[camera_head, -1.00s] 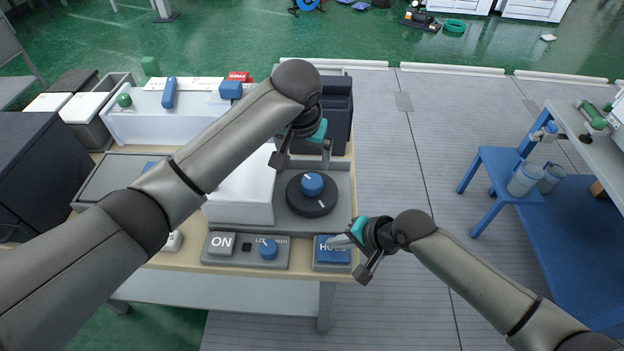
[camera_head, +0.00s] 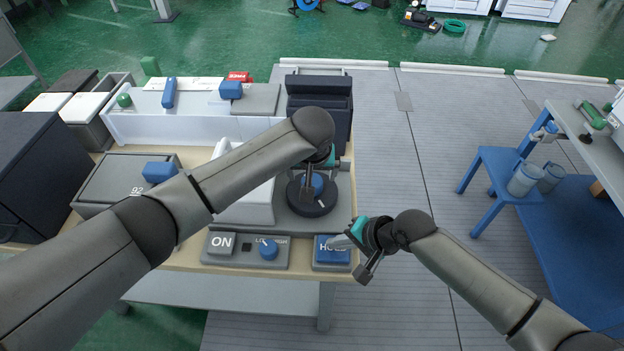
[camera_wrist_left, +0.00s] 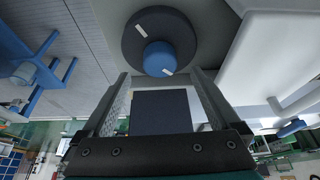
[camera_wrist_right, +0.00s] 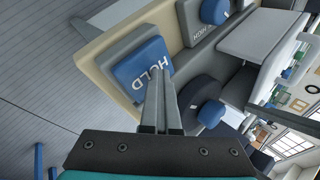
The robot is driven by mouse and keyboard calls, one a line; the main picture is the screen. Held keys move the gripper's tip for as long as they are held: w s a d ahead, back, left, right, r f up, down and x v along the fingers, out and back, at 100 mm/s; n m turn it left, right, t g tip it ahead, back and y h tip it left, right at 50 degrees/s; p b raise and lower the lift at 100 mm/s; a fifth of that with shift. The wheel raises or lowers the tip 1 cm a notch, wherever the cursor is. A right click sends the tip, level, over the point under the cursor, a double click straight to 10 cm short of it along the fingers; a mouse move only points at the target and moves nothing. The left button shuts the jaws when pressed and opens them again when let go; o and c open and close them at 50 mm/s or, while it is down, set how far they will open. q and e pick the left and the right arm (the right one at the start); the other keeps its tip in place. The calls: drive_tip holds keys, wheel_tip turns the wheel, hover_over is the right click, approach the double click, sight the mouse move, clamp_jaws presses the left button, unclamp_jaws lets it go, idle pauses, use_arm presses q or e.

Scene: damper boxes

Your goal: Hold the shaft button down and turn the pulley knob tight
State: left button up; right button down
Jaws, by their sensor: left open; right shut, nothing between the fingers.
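The blue HOLD button (camera_head: 327,258) sits at the front right corner of the bench. My right gripper (camera_head: 335,242) is shut and empty, its fingertips on the button in the right wrist view (camera_wrist_right: 158,78); how far the button is pressed I cannot tell. The black round pulley (camera_head: 312,206) with its blue knob (camera_head: 317,182) lies behind it. My left gripper is open over the knob, partly hiding it in the head view.
A panel with an ON button (camera_head: 221,243) and a small blue LOW/HIGH knob (camera_head: 268,249) is left of the HOLD button. A white housing (camera_head: 250,207) stands close left of the pulley, and a dark box (camera_head: 320,105) behind.

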use_arm(q)
drive_tip(key=shift+x, duration=2.5)
drive_tip(key=shift+c, duration=0.3)
drive_tip(key=c, duration=1.3)
